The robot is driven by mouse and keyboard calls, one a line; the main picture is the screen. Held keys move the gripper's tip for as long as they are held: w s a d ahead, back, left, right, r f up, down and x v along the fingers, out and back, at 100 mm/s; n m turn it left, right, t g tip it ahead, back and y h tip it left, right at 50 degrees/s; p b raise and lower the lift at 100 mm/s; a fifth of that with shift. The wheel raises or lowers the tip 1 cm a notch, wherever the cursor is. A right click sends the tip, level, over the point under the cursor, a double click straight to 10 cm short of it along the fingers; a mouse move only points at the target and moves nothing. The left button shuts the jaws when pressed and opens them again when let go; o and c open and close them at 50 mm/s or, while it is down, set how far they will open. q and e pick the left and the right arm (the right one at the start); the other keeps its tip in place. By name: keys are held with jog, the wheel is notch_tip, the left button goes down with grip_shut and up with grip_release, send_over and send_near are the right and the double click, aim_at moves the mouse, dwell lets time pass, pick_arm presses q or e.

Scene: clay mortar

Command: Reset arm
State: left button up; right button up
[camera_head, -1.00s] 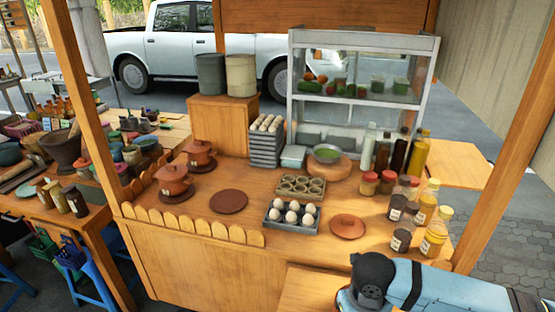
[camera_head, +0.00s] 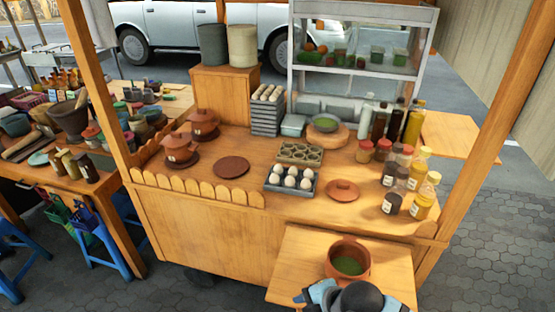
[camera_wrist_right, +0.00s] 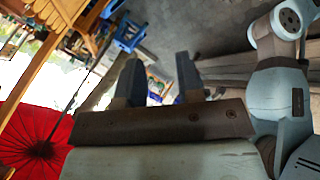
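In the right wrist view my right gripper (camera_wrist_right: 162,78) has its two dark fingers apart, with nothing between them. Behind them is the ground with blue stools. In the head view part of my arm, blue-grey with a dark round joint, shows at the bottom edge; no fingers show there. My left gripper is in neither view. A clay pot (camera_head: 347,258) with green contents stands on the cart's front shelf (camera_head: 300,262), just beyond my arm. A dark clay mortar (camera_head: 68,118) stands on the left table.
The wooden cart (camera_head: 200,235) holds lidded clay pots (camera_head: 180,149), an egg tray (camera_head: 291,188), bottles and jars (camera_head: 424,196) and a glass case (camera_head: 362,55). Wooden posts frame it. A red umbrella (camera_wrist_right: 35,140) shows in the right wrist view.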

jog(key=s+d+f+m+t+h+p, duration=0.1)
jog(key=s+d+f+m+t, duration=0.2)
jog(key=m, duration=0.7)
jog(key=s+d+f+m+t+h+p, duration=0.1)
jog(key=s+d+f+m+t+h, duration=0.1)
jog(key=s+d+f+m+t, duration=0.2)
jog(key=s+d+f+m, duration=0.1)
jog(key=s+d+m, duration=0.2)
jog(key=d+m, duration=0.3)
jog(key=shift+s+d+m, duration=0.2)
jog(key=shift+s+m, duration=0.1)
jog(key=shift+m, duration=0.2)
